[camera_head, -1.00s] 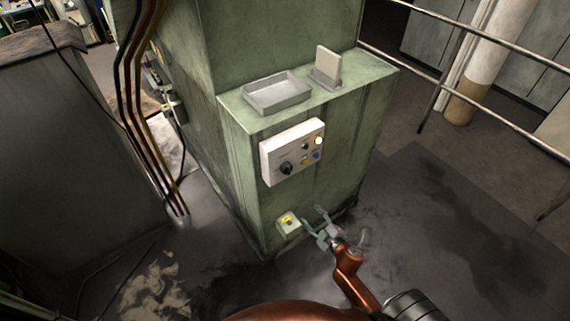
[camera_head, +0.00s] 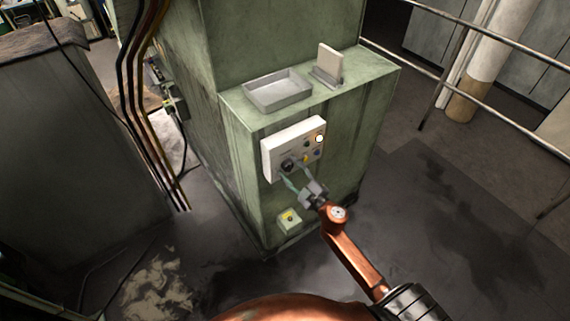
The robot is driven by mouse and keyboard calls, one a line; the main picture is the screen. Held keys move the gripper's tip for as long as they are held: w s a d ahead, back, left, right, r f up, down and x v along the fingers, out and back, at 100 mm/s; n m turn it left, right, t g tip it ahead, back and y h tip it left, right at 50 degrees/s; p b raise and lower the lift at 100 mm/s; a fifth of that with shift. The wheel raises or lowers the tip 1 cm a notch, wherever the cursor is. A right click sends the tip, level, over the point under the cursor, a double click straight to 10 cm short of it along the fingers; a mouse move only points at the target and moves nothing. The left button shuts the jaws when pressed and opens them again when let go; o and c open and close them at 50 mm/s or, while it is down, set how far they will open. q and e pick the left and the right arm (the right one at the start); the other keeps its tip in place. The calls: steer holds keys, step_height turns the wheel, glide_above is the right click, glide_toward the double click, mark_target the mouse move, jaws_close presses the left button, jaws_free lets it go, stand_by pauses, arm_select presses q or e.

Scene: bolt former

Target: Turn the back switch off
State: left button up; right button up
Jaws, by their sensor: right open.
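A white control panel (camera_head: 273,160) is mounted on the front of the green machine. It carries a dark rotary switch (camera_head: 288,165) at its lower left, a lit white button (camera_head: 319,139), and small dark, yellow and blue controls. My right gripper (camera_head: 296,178) is open, its fingertips at the panel's lower edge, just below the rotary switch. I cannot tell whether they touch the panel. A small pale green box with a yellow top (camera_head: 289,217) sits lower on the machine front. No control can be told apart as the back switch. My left gripper is not in view.
The green machine (camera_head: 345,140) has a grey tray (camera_head: 277,92) and an upright beige plate in a holder (camera_head: 329,62) on its ledge. Cables (camera_head: 130,80) hang at the left. Metal railings (camera_head: 500,125) run along the right. The floor right of the machine is clear.

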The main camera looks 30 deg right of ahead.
steer(key=m, duration=0.3)
steer(key=shift+s+r+m+p, duration=0.2)
steer(key=shift+s+m+p, duration=0.1)
steer(key=shift+m, duration=0.1)
steer(key=m+p, duration=0.3)
steer(key=shift+w+r, duration=0.15)
steer(key=shift+r, duration=0.05)
steer(key=shift+f+m+p, duration=0.1)
steer(key=shift+m+p, duration=0.45)
steer(key=shift+m, duration=0.35)
steer(key=shift+f+m, duration=0.15)
steer(key=shift+m, duration=0.15)
steer(key=shift+d, duration=0.1)
steer(key=shift+f, duration=0.1)
